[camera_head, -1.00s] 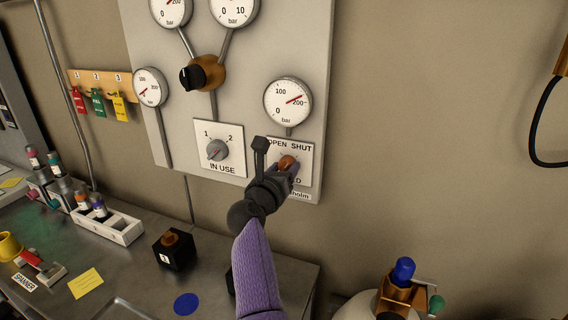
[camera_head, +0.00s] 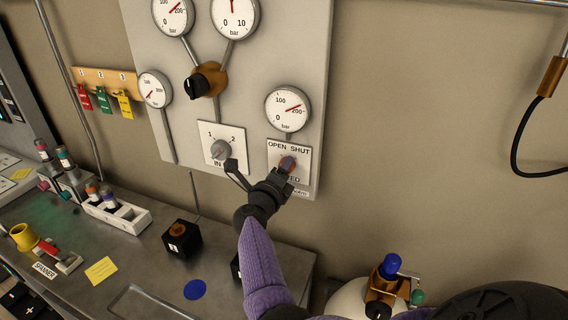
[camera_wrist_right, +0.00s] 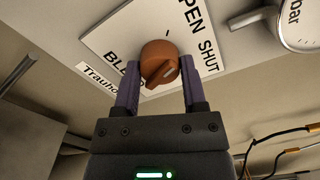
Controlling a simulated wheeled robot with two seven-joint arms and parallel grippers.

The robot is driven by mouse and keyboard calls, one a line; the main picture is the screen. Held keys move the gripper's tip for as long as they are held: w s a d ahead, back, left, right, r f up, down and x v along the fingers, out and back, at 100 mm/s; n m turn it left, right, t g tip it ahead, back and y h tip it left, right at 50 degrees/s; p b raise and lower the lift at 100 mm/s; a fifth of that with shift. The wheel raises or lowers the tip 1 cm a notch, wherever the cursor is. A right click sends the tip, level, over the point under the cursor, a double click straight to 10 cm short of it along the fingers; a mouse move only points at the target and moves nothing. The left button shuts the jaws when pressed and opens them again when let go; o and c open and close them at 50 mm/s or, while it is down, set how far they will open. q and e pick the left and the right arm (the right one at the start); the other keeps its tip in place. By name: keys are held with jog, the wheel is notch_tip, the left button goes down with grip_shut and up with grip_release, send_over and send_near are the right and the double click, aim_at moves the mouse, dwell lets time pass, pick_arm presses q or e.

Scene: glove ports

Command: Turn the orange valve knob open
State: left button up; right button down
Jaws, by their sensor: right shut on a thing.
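The orange valve knob (camera_wrist_right: 159,63) sits on a white plate (camera_wrist_right: 112,36) marked OPEN and SHUT. In the head view the knob (camera_head: 287,163) is partly covered by my right gripper (camera_head: 283,172). In the right wrist view, the purple fingers of my right gripper (camera_wrist_right: 159,85) stand on both sides of the knob and are shut on it. The ridge across the knob's face runs at a slant in that view. The lower lettering on the plate is partly hidden by the knob and fingers. My left gripper does not show.
A gauge (camera_head: 289,108) is above the knob plate. A grey selector knob (camera_head: 221,150) on the IN USE plate is to its left. A bench with a black box (camera_head: 182,238) and a tube rack (camera_head: 117,214) is below left. A blue-capped cylinder valve (camera_head: 390,266) is lower right.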

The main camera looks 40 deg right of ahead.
jog(key=shift+n+p, duration=1)
jog(key=shift+n, duration=1.3)
jog(key=shift+c, duration=0.7)
grip_release()
jog(key=shift+a, duration=0.1)
